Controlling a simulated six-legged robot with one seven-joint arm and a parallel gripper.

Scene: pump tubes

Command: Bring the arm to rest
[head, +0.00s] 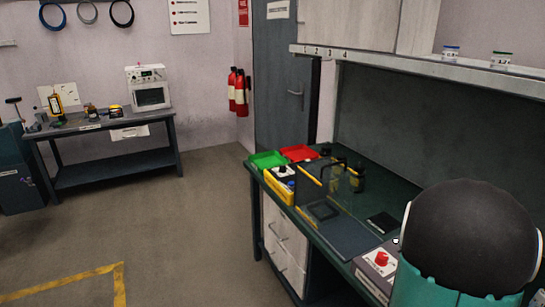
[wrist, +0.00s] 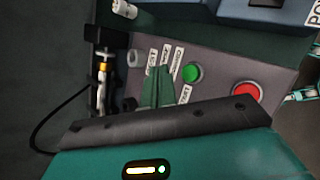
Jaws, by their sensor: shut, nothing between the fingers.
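My gripper (wrist: 159,72) shows in the wrist view as two green fingers lying together, shut with nothing between them. The fingers are in front of a grey control box (wrist: 215,70) with a green button (wrist: 193,73) and a red button (wrist: 246,92). From this view I cannot tell whether they touch the box. In the head view a black and teal part of my arm fills the lower right corner. My gripper is not visible there.
The workbench (head: 371,178) holds a red tray (head: 299,153), a green tray (head: 267,159) and the control box with its red button (head: 381,258). A shelf (head: 430,60) overhangs it. A second bench (head: 95,124) stands at the far left. The floor between is open.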

